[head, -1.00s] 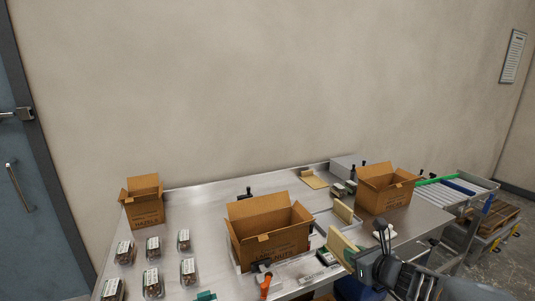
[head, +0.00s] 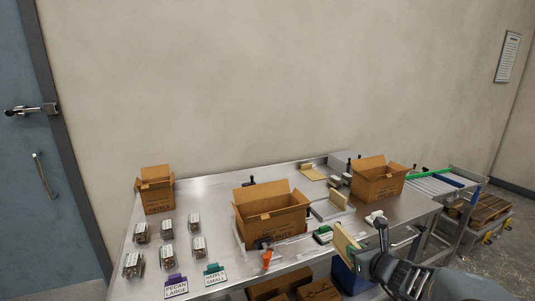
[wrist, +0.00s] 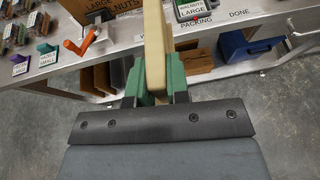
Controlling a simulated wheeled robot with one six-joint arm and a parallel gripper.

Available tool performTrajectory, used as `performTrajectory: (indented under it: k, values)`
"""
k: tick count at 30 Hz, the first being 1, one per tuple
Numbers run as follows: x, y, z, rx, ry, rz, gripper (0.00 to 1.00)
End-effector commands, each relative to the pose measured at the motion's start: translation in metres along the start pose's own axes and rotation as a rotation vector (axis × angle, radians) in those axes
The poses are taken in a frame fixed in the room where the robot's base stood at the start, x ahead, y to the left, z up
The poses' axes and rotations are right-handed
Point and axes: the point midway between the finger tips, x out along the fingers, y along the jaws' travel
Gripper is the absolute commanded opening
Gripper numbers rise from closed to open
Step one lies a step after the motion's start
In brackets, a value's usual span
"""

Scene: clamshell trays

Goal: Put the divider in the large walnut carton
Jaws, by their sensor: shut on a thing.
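My gripper (head: 360,260) is shut on a cream, board-like divider (head: 345,243) and holds it upright in front of the table's front edge. In the wrist view the divider (wrist: 154,45) stands between the green fingers (wrist: 154,88). An open brown carton (head: 272,219) stands mid-table, flaps up, to the left of the divider and apart from it. Its print is too small to read in the head view; the wrist view shows "LARGE" and "NUTS" on the carton (wrist: 122,18), partly cut off. A sign reading walnuts large (wrist: 193,9) is beside it. The carton's inside is mostly hidden.
Another open carton (head: 157,194) stands at left, and one (head: 378,184) at right. Filled clamshells (head: 167,254) stand at left. An orange handle (head: 267,258) is at the middle carton's front. A blue bin (head: 348,278) is below the table.

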Motion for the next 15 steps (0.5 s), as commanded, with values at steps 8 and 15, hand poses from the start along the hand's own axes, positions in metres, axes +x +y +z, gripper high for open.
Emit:
performTrajectory:
  k: [8,15]
  values:
    - [0.026,0.014,-0.019,0.018,0.004,-0.036,0.0]
    - [0.051,0.042,-0.044,0.019,0.006,-0.038,0.0]
